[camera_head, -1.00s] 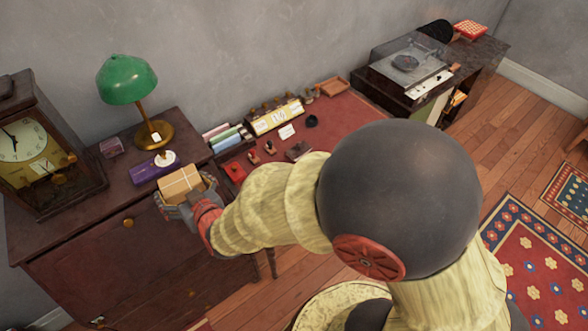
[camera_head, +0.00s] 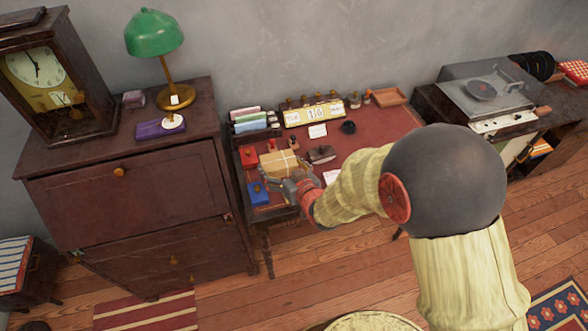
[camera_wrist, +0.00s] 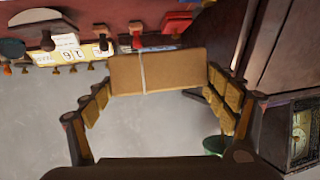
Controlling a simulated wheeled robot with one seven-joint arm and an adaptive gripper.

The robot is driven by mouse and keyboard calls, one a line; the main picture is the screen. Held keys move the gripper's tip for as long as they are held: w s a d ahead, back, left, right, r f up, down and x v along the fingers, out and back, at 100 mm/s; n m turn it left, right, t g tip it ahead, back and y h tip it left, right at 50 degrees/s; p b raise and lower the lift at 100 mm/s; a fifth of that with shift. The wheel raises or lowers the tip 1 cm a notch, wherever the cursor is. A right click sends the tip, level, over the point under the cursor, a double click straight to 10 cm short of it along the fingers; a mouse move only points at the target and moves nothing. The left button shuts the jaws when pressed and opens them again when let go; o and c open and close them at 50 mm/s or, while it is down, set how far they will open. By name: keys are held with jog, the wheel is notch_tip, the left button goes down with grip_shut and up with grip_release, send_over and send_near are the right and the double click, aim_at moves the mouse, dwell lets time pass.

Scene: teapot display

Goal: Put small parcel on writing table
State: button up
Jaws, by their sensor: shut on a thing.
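The small parcel (camera_head: 282,163) is a brown box tied with light string. My gripper (camera_head: 284,184) is shut on it, over the left part of the writing table (camera_head: 385,141) with its red top. In the wrist view the parcel (camera_wrist: 158,72) sits between the two padded fingers of my gripper (camera_wrist: 160,88). I cannot tell whether the parcel touches the table top.
Red (camera_head: 248,156) and blue (camera_head: 258,193) boxes, stamps and a dark blotter (camera_head: 321,154) lie close around the parcel. A calendar stand (camera_head: 313,112) is at the back. A dark cabinet (camera_head: 130,190) with a green lamp (camera_head: 155,33) stands left. The table's right part is clearer.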

jog(key=w+d+f+b, duration=0.1)
jog(key=w+f, duration=0.1)
jog(key=w+d+f+b, duration=0.1)
jog(key=w+f, duration=0.1)
jog(key=w, duration=0.1)
jog(key=w+f+b, duration=0.1)
jog(key=w+f, duration=0.2)
jog(key=shift+w+d, duration=0.1)
jog(key=shift+d, duration=0.3)
jog(key=shift+w+d+f+b, duration=0.1)
jog(key=shift+w+f+b, duration=0.1)
jog(key=shift+f+b, duration=0.6)
jog(key=shift+w+f+b, duration=0.2)
jog(key=shift+f+b, duration=0.15)
jog(key=shift+f, duration=0.8)
jog(key=shift+f, duration=0.15)
jog(key=o, duration=1.8)
jog(key=shift+r, duration=0.2)
jog(key=p+v, duration=0.3)
jog(key=v, duration=0.9)
jog(key=shift+p, duration=0.3)
